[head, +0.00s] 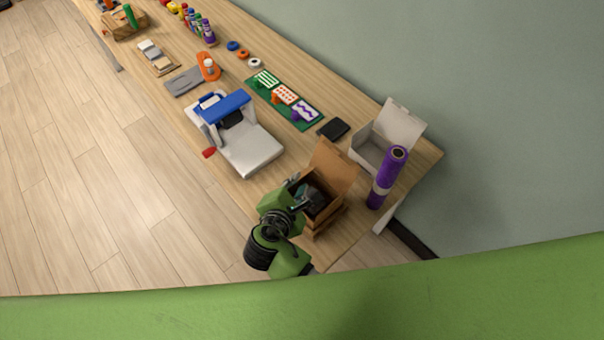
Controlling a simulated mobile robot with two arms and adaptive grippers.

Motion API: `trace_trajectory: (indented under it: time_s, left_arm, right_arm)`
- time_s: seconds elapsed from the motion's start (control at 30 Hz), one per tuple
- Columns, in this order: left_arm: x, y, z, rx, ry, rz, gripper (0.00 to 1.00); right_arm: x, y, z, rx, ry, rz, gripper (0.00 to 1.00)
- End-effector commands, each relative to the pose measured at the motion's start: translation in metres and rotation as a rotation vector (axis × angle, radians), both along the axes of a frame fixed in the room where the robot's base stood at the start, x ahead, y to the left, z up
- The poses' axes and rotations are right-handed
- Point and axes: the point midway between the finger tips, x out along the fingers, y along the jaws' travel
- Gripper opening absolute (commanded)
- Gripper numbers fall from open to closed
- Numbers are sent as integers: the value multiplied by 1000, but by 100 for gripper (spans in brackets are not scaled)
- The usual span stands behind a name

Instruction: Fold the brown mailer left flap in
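The brown mailer (334,165) is an open cardboard box near the table's right end. Its large flap stands raised at the back, and something dark shows inside it. My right gripper (309,199) is at the box's near left side, over or against its opening. The gripper and its green arm cover part of the box, so I cannot make out the left flap. The fingertips are small and dark against the dark interior, and I cannot tell whether they are open or touching cardboard. My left gripper is not in view.
A purple roll (387,178) stands right of the mailer, before an open white box (371,148). A black flat item (334,129) lies behind. A white and blue machine (252,150) stands left.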

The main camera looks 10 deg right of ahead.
Motion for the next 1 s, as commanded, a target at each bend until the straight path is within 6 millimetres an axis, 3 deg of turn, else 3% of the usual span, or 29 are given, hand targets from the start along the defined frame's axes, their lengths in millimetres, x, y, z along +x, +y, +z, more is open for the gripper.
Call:
trace_trajectory:
  time_s: [0.2, 0.27, 0.67, 0.73, 0.77, 1.0]
  left_arm:
    - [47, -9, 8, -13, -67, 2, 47]
    - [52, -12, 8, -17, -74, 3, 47]
    - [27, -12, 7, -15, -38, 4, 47]
    - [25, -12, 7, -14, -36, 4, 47]
    - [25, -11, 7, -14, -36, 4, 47]
    - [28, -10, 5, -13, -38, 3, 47]
  right_arm:
    - [27, -11, -19, -2, 1, 1, 18]
    - [32, -12, -23, 0, 1, 1, 18]
    - [37, -15, -28, 1, 1, 1, 18]
    - [37, -15, -28, 1, 1, 1, 3]
    - [37, -15, -28, 1, 1, 1, 0]
    - [37, -15, -29, 5, -4, 1, 0]
